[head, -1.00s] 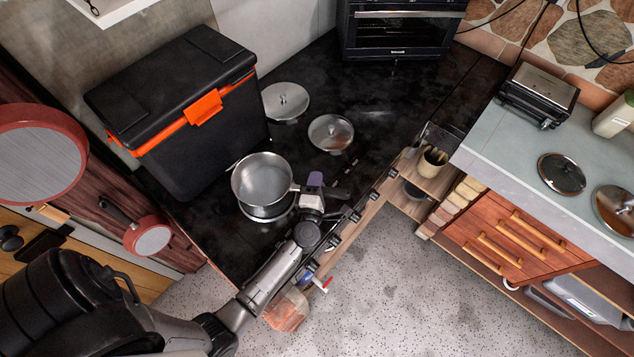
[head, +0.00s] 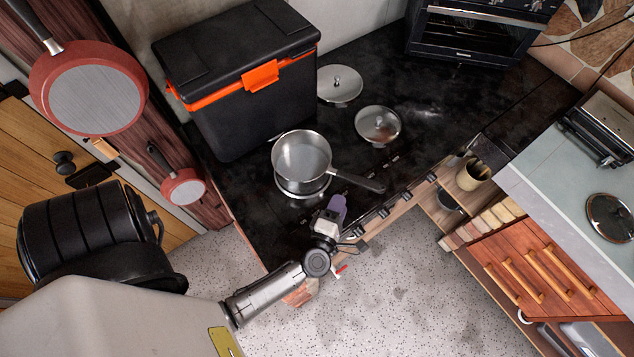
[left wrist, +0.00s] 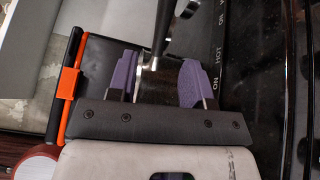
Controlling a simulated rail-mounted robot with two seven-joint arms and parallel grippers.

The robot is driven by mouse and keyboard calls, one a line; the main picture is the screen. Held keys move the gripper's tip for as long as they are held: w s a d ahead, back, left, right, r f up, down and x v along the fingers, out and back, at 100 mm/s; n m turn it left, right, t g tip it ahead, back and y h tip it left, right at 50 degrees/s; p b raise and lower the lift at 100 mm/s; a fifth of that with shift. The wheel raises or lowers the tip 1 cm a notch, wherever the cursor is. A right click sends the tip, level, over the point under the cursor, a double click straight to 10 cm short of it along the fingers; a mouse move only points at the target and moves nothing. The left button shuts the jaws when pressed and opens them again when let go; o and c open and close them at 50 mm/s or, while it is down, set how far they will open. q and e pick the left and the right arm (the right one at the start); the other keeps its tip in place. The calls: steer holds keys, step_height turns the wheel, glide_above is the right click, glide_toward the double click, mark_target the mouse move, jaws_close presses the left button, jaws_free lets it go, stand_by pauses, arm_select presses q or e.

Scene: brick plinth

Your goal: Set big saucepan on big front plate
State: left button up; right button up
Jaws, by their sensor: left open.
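The big saucepan (head: 301,155) is upright at the front left of the black cooktop in the head view. Its dark handle (head: 358,181) points right. The silver rim of the big front plate (head: 303,192) shows just below the pan; the pan hides the rest. I cannot tell whether the pan's base rests fully on it. My left gripper (head: 337,208), with purple fingertips, is open and empty just in front of the handle. In the left wrist view the open left gripper (left wrist: 158,80) has the handle (left wrist: 161,28) ahead, lined up between its fingers. My right gripper is out of view.
A black cooler with orange trim (head: 240,90) stands close at the left. Knobs (head: 383,212) line the cooktop's front edge. An oven (head: 475,40) stands at the back.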

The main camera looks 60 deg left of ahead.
arm_select(q)
steer(key=s+d+r+m+h, duration=0.15)
steer(key=d+m+h, duration=0.25)
steer(key=m+h, duration=0.4)
steer(key=d+r+m+h, duration=0.3)
steer(key=d+m+h, duration=0.25)
steer(key=m, duration=0.45)
steer(key=s+a+m+g+y, duration=0.2)
steer(key=s+a+m+g, duration=0.1)
steer(key=s+m+g, duration=0.2)
steer(key=s+a+f+m+g+y, duration=0.1)
steer(key=s+a+m+g, duration=0.3)
steer(key=s, duration=0.6)
steer(key=shift+a+f+m+g+y, duration=0.25)
steer(key=shift+m+g+y, duration=0.3)
steer(key=shift+g, duration=0.65)
